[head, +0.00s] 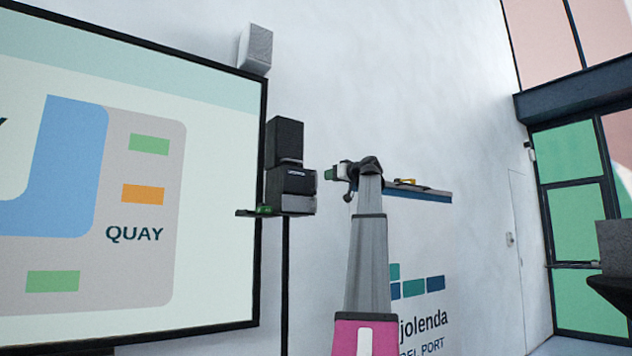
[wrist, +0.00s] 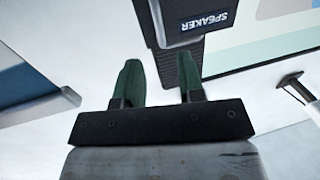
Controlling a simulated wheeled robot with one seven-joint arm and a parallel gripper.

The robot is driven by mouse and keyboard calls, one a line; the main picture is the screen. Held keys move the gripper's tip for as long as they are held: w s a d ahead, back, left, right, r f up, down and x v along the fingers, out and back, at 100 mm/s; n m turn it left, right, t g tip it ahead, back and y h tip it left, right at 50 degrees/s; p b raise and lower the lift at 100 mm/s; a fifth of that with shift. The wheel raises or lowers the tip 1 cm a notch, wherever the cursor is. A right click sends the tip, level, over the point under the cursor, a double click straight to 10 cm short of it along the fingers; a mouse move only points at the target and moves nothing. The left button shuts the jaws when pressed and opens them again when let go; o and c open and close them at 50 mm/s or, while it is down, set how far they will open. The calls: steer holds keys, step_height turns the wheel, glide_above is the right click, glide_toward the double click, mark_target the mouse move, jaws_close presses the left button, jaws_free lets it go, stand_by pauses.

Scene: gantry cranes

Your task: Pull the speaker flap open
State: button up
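The speaker (head: 292,182) is a dark box on a stand beside the big screen, with a taller dark box (head: 285,140) on top of it. The wrist view shows its dark front panel (wrist: 180,12) at the top, labelled SPEAKER upside down, with a lighter rounded edge. I cannot tell whether the flap is shut or ajar. My gripper (wrist: 158,80) has two green fingers, apart with nothing between them, pointing toward the panel. In the head view my gripper (head: 329,174) is just right of the speaker; I see no clear contact.
A blue-edged shelf (head: 420,192) with a yellow item is on the wall behind my arm. A small ledge (head: 248,212) holds a green item left of the speaker. A pale speaker (head: 256,48) hangs above the screen (head: 190,280).

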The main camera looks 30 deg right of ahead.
mark_target(300, 180)
steer(key=x, duration=0.8)
steer(key=shift+w, duration=0.25)
jaws_close()
